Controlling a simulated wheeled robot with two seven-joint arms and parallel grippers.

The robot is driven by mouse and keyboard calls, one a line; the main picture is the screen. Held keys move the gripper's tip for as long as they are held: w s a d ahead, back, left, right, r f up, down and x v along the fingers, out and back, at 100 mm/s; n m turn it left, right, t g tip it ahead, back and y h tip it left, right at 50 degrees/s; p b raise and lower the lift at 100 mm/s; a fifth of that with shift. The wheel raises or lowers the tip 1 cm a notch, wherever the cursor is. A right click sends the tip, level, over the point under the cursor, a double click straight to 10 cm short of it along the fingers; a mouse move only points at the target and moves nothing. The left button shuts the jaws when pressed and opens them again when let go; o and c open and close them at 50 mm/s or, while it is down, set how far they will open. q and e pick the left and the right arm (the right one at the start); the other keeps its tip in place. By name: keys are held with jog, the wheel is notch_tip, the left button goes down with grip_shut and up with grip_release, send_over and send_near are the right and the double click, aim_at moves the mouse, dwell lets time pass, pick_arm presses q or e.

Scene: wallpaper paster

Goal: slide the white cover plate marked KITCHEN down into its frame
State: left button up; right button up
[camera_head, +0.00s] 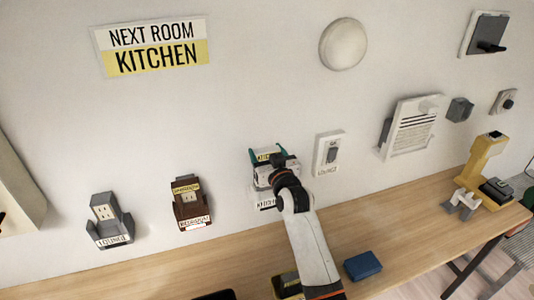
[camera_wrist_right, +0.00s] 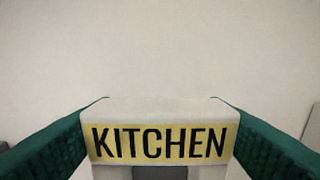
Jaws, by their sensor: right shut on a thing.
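The white cover plate (camera_head: 266,153) with a yellow KITCHEN label is on the wall side of my right gripper (camera_head: 267,158) in the head view. In the right wrist view the plate (camera_wrist_right: 160,112) sits between the two green finger pads, its label facing the camera. The right gripper is shut on it. The frame (camera_head: 266,204) with a KITCHEN label is on the wall below, partly hidden by my wrist. How far the plate is inside the frame cannot be told. My left gripper is not in view.
Left along the wall are a brown BEDROOM frame (camera_head: 192,208) and a grey LOUNGE frame (camera_head: 108,222). A sign (camera_head: 152,46) reads NEXT ROOM KITCHEN. A switch plate (camera_head: 329,153) is just right of the gripper. A blue block (camera_head: 362,265) lies on the wooden counter (camera_head: 405,225).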

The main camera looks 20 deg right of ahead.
jog(key=shift+r+p, duration=0.1)
jog(key=shift+p, duration=0.5)
dwell(1.2)
jog(key=shift+f+b, duration=1.75)
jog(key=shift+f, duration=0.95)
jog(key=o, duration=1.1)
jog(key=shift+c, duration=0.2)
jog(key=s+b, duration=0.2)
jog(key=s, duration=1)
jog(key=shift+d, duration=0.2)
